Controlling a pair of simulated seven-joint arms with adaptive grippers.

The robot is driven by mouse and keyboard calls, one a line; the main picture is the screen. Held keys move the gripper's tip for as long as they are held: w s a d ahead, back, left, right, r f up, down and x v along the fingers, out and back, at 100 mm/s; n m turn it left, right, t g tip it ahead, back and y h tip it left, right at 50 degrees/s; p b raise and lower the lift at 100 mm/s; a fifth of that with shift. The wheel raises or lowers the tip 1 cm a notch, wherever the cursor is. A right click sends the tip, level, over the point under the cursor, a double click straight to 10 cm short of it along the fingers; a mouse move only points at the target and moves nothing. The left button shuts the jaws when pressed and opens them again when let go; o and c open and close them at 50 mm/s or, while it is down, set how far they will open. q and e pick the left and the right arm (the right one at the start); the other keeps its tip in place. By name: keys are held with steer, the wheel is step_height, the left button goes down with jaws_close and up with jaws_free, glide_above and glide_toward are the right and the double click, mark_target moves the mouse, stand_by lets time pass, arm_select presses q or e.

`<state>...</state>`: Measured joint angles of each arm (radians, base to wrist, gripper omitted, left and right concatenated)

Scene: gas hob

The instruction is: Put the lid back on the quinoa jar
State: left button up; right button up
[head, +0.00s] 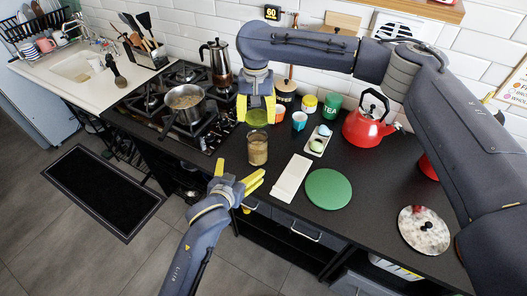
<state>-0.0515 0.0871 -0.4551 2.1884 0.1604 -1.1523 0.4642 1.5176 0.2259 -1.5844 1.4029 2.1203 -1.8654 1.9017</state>
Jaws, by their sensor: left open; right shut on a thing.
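The quinoa jar (257,148) is a clear jar with tan contents, standing upright near the front edge of the dark counter. My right gripper (257,118) points down above and behind the jar in the head view. It is shut on a round green lid (257,117), with a yellow finger on each side. The lid appears apart from the jar; the exact height between them is hard to tell. My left gripper (252,186) is open and empty, in front of the counter edge, just below the jar in the picture.
A pot (186,104) and a moka pot (217,62) stand on the hob at left. A white board (291,178), a green round mat (328,189) and a tray with small items (318,141) lie right of the jar. A red kettle (367,124) and small tins (331,106) stand behind.

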mark_target(257, 131)
arm_select(q)
steer(key=shift+w+d+r+h, duration=0.15)
steer(key=shift+w+d+r, duration=0.2)
steer(key=shift+d, duration=0.15)
steer(key=shift+w+d+r+h, duration=0.2)
steer(key=shift+d+r, duration=0.15)
steer(key=shift+d, duration=0.15)
steer(key=shift+x, duration=6)
steer(key=shift+r, duration=0.15)
steer(key=c, duration=1.7)
steer(key=shift+o, duration=0.2)
arm_select(e)
steer(key=shift+f, duration=2.5)
steer(key=shift+f, duration=0.85)
